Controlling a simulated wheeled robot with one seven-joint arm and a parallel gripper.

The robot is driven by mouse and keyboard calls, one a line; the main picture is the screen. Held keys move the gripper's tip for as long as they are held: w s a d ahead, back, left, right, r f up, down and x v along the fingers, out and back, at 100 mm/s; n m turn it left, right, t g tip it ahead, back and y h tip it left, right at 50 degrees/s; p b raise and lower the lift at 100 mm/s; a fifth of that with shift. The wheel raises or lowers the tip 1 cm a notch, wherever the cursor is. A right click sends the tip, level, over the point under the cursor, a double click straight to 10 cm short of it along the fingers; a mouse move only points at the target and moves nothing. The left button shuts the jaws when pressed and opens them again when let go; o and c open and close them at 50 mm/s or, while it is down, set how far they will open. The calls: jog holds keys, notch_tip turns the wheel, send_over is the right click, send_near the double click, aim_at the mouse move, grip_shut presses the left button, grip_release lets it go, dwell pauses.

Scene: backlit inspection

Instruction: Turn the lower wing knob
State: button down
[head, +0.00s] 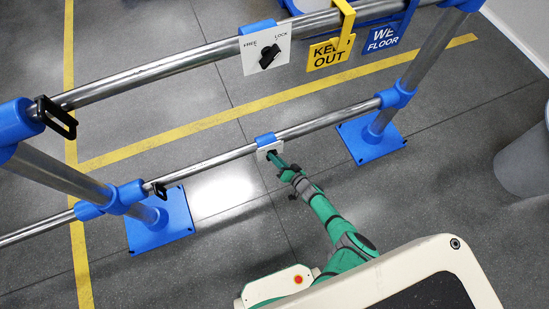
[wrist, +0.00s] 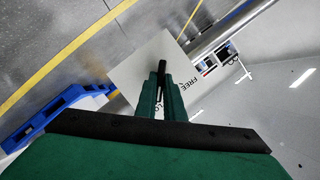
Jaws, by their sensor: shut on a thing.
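The lower wing knob (wrist: 164,66) is black and sits on a white plate (head: 264,149) that hangs by a blue clip from the lower rail. In the wrist view the plate (wrist: 128,73) looks tilted, with the word FREE on its right side. My gripper (head: 276,161) is at the plate in the head view. In the wrist view its two green fingers (wrist: 161,90) are shut on the knob's wing, one on each side. In the head view my gripper mostly hides the knob.
The upper rail carries another plate (head: 251,60) with a black wing knob (head: 269,56), marked FREE and LOCK. A yellow KEEP OUT sign (head: 329,53) and a blue sign (head: 384,38) hang right of it. Blue post feet (head: 161,232) stand on both sides. A grey bin (head: 524,166) stands far right.

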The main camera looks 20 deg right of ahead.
dwell(0.4)
jog(key=c, duration=1.9)
grip_release()
jog(key=shift+w, duration=0.1)
jog(key=shift+o, duration=0.2)
jog(key=v, duration=1.1)
jog(key=shift+w+f, duration=0.15)
